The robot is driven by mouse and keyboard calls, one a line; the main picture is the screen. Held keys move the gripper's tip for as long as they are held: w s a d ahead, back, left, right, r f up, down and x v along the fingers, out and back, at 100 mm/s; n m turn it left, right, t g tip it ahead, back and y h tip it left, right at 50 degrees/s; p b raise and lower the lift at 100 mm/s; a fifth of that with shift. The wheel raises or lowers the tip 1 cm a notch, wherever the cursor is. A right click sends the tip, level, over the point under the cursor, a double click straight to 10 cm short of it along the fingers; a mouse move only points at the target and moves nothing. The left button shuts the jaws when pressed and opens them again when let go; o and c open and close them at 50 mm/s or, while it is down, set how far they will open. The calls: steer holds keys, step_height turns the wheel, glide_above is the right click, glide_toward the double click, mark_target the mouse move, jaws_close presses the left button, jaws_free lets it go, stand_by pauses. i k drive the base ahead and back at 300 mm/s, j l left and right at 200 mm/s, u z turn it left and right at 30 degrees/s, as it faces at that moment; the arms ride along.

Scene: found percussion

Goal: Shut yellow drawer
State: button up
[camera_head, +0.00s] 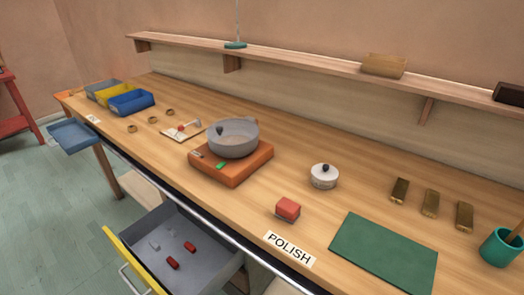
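The yellow drawer (125,262) is pulled out below the front edge of the workbench, at the lower left of the head view. Its front panel is yellow with a pale bar handle (131,281), partly cut off by the bottom of the picture. Its grey inside (205,262) shows a few small red and pale pieces, including a red piece (190,247). My gripper is not in view.
The wooden bench (310,222) carries an orange block (231,170) with a grey pan (233,139), a lidded white pot (323,177), a red block (288,209) and a green mat (384,252). A blue tray (71,136) juts out at left. Floor (60,220) left of the drawer is clear.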

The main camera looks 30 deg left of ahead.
mark_target(205, 271)
steer(key=u, duration=2.1)
